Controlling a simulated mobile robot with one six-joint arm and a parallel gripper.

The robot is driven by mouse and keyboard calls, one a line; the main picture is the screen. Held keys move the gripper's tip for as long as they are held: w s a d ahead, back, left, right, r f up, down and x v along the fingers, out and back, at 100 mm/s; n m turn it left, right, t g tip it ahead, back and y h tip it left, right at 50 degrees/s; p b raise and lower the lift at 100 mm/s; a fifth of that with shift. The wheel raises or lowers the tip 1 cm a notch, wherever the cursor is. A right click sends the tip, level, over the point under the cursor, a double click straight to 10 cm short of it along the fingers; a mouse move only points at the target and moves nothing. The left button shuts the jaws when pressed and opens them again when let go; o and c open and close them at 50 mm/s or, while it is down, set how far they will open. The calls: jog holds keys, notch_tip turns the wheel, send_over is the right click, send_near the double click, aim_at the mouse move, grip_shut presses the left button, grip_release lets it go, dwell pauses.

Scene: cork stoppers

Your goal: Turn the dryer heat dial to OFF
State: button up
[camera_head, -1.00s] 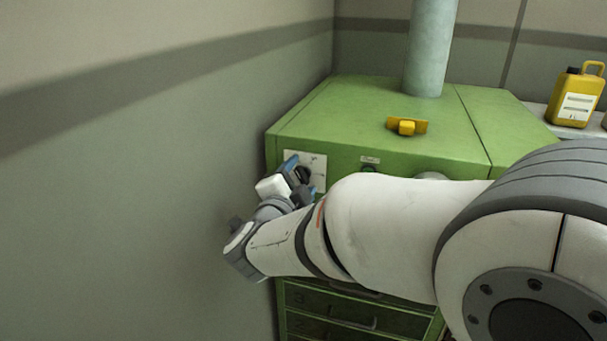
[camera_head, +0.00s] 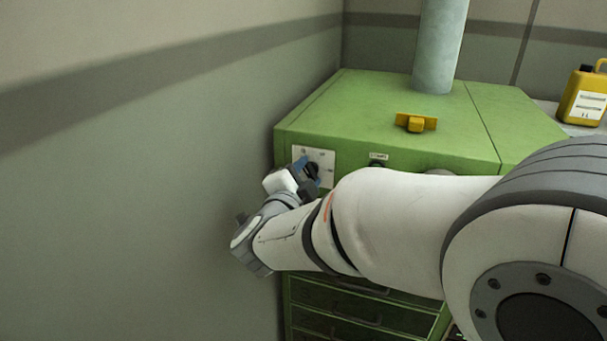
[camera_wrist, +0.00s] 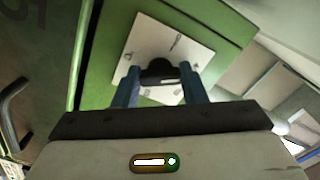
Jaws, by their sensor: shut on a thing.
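The heat dial is a dark round knob (camera_wrist: 159,69) on a white square plate (camera_wrist: 185,45) on the green dryer's front. In the head view the dial (camera_head: 313,170) is partly covered by my gripper, and the plate (camera_head: 325,157) shows at the front's upper left. My gripper (camera_wrist: 160,75) is shut on the dial, with one blue finger on each side of it. It also shows in the head view (camera_head: 308,172). The plate has small dark marks around the dial, too small to read. I cannot tell which mark the dial points to.
The green dryer (camera_head: 380,105) has a grey duct (camera_head: 438,50) and a yellow handle-like part (camera_head: 416,122) on top. A grey wall (camera_head: 150,180) stands close to my gripper's left. Drawers (camera_head: 350,325) lie below. A yellow jug (camera_head: 585,97) stands at right.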

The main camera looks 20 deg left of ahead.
jog(key=shift+r, duration=0.1)
jog(key=n+p, duration=0.3)
jog(key=n, duration=0.2)
jog(key=shift+r+n, duration=0.1)
jog(key=shift+n, duration=0.3)
jog(key=n+p, duration=0.3)
jog(key=n, duration=0.2)
jog(key=shift+n, duration=0.3)
jog(key=o, duration=0.5)
jog(key=shift+r, duration=0.1)
jog(key=o, duration=0.5)
jog(key=shift+f, duration=0.2)
jog(key=shift+s, duration=0.1)
